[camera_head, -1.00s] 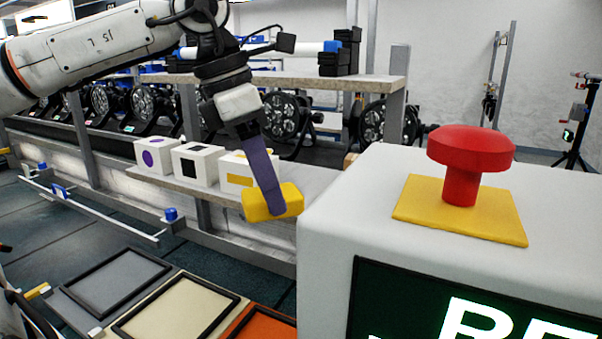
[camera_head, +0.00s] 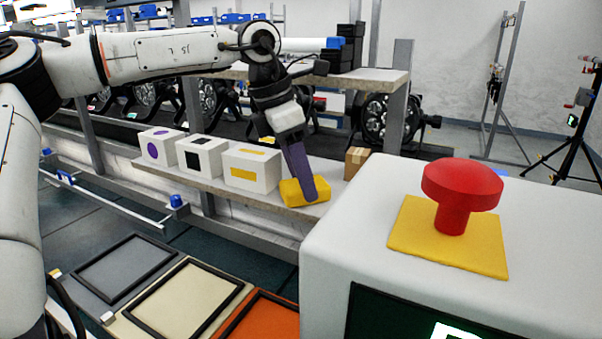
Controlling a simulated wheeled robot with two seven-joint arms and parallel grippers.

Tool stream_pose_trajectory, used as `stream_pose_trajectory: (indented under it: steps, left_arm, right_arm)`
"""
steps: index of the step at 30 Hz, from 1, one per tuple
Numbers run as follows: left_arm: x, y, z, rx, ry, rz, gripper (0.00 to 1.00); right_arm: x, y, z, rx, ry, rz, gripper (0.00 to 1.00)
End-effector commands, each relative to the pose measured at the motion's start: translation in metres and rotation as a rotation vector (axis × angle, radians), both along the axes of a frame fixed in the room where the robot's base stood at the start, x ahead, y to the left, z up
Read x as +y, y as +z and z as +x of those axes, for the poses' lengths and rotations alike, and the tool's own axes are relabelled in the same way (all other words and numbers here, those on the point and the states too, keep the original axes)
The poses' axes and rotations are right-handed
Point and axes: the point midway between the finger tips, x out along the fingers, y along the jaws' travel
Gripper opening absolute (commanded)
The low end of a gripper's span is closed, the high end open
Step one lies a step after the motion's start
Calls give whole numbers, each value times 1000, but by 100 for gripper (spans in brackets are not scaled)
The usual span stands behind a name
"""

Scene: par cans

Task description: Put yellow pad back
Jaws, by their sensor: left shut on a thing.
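The yellow pad (camera_head: 318,188) is a small yellow block. My left gripper (camera_head: 308,190) is shut on it, fingers pointing down, at the shelf's front edge just right of the white boxes. I cannot tell whether the pad touches the shelf. A white box with yellow marks (camera_head: 250,169) stands to its left. Further left stand a white box with a black square (camera_head: 200,157) and one with a purple dot (camera_head: 160,147). My right gripper is not in view.
A red button (camera_head: 462,185) on a yellow plate (camera_head: 420,244) tops a white console (camera_head: 335,230) in front at right. A small cardboard box (camera_head: 356,162) sits on the shelf (camera_head: 215,188). Framed grey (camera_head: 125,272), cream (camera_head: 185,300) and orange (camera_head: 262,320) panels lie at lower left.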

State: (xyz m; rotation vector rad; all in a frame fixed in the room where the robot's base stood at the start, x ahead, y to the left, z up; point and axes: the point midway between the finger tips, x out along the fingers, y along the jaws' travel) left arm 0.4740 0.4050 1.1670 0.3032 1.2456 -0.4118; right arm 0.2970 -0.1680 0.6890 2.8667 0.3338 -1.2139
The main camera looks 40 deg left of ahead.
Motion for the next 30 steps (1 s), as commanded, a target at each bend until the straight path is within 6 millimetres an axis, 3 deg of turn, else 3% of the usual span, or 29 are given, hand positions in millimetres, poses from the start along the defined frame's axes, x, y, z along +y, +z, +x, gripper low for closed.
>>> stream_pose_trajectory:
  steps: [3,4,7,19,30]
  left_arm:
    - [0,-1,0,1,0,0,28]
    - [0,-1,0,1,0,0,48]
    - [0,-1,0,1,0,0,65]
    - [1,7,-1,-1,2,1,65]
    - [11,77,-20,-3,2,3,65]
  right_arm:
    - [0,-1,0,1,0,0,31]
    - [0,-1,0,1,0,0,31]
    - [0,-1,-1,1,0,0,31]
    - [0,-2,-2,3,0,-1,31]
    - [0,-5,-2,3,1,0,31]
